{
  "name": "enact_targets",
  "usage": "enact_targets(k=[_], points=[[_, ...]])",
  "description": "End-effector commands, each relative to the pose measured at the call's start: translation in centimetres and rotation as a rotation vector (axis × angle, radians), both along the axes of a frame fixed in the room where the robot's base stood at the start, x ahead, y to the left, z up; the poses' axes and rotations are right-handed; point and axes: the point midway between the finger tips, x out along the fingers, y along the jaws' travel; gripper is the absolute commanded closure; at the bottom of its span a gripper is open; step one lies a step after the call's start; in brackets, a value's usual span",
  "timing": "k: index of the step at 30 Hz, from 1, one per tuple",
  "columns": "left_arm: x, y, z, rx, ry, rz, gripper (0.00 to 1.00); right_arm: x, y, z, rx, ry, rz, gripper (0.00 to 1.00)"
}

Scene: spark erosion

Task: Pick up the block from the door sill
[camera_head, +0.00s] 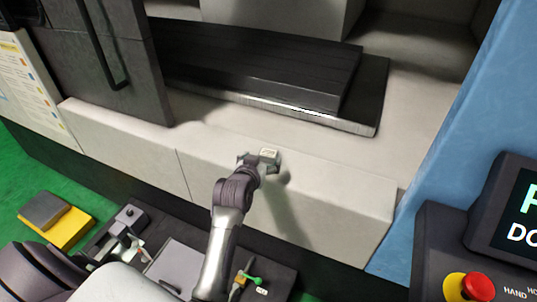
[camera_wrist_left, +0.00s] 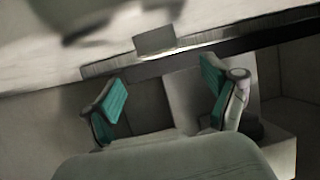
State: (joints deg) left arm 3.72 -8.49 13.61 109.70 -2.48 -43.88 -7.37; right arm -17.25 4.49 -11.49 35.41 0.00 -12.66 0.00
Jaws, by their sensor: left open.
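My left gripper (camera_head: 258,160) is at the front edge of the pale door sill (camera_head: 330,182) in the head view. A small pale block (camera_head: 269,154) shows at its tip, partly covered by the gripper. In the left wrist view, my left gripper (camera_wrist_left: 163,92) is open, with its two green-padded fingers wide apart. A small grey block (camera_wrist_left: 155,40) stands beyond the fingertips, in line with the gap between them, on the sill's edge. Nothing is held between the pads. My right gripper is not in view.
A dark slotted table (camera_head: 270,70) lies inside the machine behind the sill. A dark door (camera_head: 105,55) with a handle is at left, a blue panel (camera_head: 455,130) at right. A control panel with a red button (camera_head: 478,287) stands at lower right. The sill's right part is clear.

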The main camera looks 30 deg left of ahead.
Motion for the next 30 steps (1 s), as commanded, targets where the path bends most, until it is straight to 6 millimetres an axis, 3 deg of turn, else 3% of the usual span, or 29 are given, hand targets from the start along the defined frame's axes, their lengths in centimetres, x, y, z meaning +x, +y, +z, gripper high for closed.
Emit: enact_targets(k=[3, 11, 21, 30], points=[[1.7, 0.3, -0.6, 0.000, 0.000, 0.000, 0.14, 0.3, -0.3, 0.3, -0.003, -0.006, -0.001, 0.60], [3.0, 0.6, -1.4, 0.000, 0.001, 0.000, 0.14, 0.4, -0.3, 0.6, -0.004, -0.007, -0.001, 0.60], [6.5, 1.3, -3.6, 0.000, 0.001, 0.000, 0.14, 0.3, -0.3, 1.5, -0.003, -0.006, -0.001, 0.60], [7.0, 1.4, -3.9, 0.000, 0.000, 0.000, 0.14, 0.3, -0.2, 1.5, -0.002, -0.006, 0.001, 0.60]])
